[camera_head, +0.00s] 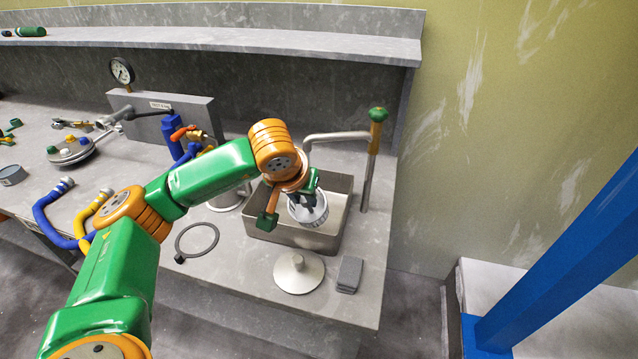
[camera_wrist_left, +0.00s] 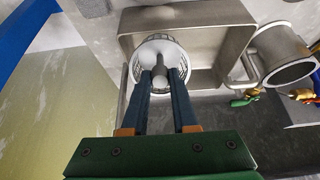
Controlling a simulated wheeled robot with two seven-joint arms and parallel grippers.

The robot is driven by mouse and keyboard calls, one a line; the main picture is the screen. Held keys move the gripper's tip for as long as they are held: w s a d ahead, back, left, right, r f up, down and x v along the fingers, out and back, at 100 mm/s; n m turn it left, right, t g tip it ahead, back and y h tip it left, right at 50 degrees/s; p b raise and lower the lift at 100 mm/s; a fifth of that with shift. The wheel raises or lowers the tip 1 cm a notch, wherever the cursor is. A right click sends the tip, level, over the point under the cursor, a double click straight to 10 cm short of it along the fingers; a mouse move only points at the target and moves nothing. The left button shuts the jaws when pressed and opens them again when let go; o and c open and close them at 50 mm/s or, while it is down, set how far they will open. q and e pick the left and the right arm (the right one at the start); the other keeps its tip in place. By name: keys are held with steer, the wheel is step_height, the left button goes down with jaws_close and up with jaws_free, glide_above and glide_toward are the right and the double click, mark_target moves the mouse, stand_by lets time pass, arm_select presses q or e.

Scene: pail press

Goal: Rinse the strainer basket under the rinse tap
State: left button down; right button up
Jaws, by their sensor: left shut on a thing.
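The strainer basket (camera_head: 313,214) is a pale round cage with a white rim; it also shows in the left wrist view (camera_wrist_left: 182,62). My left gripper (camera_head: 304,196) is shut on its upright middle post, and the dark fingers (camera_wrist_left: 161,79) hide part of the basket. The basket is over the grey metal sink basin (camera_head: 334,239); its exact height there is hard to tell. The rinse tap has a bent grey spout (camera_head: 335,136) behind the basket and a lever with a green knob (camera_head: 377,114) to the right. No water stream shows. My right gripper is not in view.
A round grey lid with a knob (camera_head: 298,277) and a dark grey block (camera_head: 349,274) lie in front of the basin. A black ring (camera_head: 197,240) lies to the left. A metal cylinder (camera_wrist_left: 285,55) stands beside the basin. The counter ends right of the tap.

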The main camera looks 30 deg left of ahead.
arm_select(q)
steer(key=s+d+r+p, duration=0.1)
steer(key=s+r+p, duration=0.1)
steer(key=s+r, duration=0.2)
steer(key=shift+s, duration=0.45)
